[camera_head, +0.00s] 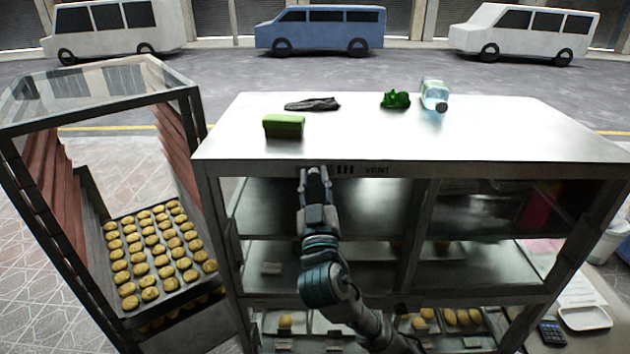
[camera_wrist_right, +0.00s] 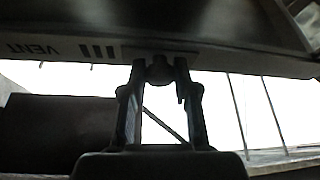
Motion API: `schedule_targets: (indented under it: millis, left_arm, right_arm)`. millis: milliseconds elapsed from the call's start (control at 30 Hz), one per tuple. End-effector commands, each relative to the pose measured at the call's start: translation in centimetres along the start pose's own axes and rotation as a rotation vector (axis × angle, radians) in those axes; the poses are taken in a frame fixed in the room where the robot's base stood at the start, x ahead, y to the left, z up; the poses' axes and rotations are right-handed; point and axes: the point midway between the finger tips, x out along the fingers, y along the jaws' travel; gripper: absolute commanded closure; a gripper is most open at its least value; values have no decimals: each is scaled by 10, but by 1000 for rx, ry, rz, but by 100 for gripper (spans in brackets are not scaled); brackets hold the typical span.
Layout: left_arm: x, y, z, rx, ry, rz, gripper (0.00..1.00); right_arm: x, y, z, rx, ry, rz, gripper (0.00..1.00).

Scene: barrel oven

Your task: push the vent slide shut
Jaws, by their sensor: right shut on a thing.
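The vent is on the front edge of the steel counter, marked by the word VENT (camera_head: 377,170) and a few dark slots (camera_head: 345,169). In the right wrist view the slots (camera_wrist_right: 97,50) show beside a plain plate with a small dark knob (camera_wrist_right: 159,72), which looks like the slide's handle. My right gripper (camera_head: 313,172) is up against this edge, left of the slots in the head view. In the right wrist view its fingers (camera_wrist_right: 159,64) are on either side of the knob, shut on it. The slots look dark and uncovered. My left gripper is not in view.
On the counter top (camera_head: 450,140) are a green sponge (camera_head: 283,126), a dark cloth (camera_head: 313,104), a green crumpled thing (camera_head: 395,99) and a bottle (camera_head: 434,95). A glass-topped case with a tray of buns (camera_head: 150,250) stands left. Shelves (camera_head: 370,255) lie below the edge.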

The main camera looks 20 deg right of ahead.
Motion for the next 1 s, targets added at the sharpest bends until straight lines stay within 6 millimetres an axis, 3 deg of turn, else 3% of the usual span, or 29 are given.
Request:
schedule_targets:
  millis: [300,600,633,733,1000]
  left_arm:
    - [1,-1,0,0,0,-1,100]
    - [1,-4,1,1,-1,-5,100]
    - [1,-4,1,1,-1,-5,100]
    - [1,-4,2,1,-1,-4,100]
    - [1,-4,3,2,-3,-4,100]
  right_arm:
    - [-4,48,12,0,-10,5,100]
    - [-4,53,13,-2,-11,6,100]
    - [-4,53,13,-2,-11,6,68]
    - [-4,53,13,-1,-10,7,44]
    - [-4,53,12,-1,-8,8,44]
